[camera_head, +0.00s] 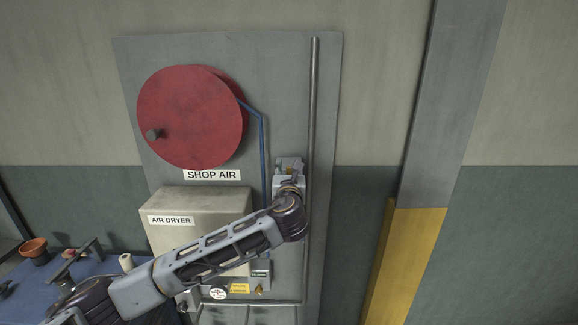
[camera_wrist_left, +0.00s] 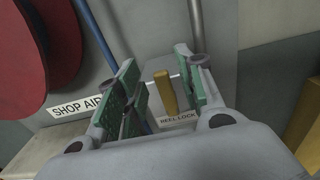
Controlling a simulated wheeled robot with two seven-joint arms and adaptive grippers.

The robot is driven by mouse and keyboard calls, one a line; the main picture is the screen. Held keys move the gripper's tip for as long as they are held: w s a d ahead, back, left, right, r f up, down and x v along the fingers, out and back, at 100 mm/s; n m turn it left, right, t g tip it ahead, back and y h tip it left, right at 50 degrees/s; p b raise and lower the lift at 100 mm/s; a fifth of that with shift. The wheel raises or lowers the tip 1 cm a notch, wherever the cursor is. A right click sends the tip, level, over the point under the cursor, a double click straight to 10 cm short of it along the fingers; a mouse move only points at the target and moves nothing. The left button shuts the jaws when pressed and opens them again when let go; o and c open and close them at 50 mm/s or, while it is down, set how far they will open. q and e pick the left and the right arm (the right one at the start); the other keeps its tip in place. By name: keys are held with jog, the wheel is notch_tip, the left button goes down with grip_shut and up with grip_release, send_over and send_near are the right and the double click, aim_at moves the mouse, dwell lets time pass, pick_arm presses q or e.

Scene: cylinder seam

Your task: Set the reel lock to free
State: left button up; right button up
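The reel lock's yellow lever (camera_wrist_left: 166,92) stands upright above a white REEL LOCK label (camera_wrist_left: 178,120) in the left wrist view. My left gripper (camera_wrist_left: 164,72) is open, with one green-padded finger on each side of the lever. The lever looks closer to the right finger; I cannot tell whether either finger touches it. In the head view my left gripper (camera_head: 289,172) is at the panel, right of the SHOP AIR label, and mostly hides the lock. The red hose reel (camera_head: 190,117) is on the panel's upper left. My right gripper is not in view.
The AIR DRYER box (camera_head: 195,205) juts out below the reel, partly behind my left arm. A blue hose (camera_head: 262,150) and a grey vertical pipe (camera_head: 312,120) run close to the lock. A grey and yellow post (camera_head: 405,260) stands to the right.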

pick_arm(q)
jog(key=shift+w, duration=1.25)
jog(key=shift+c, duration=0.4)
grip_shut()
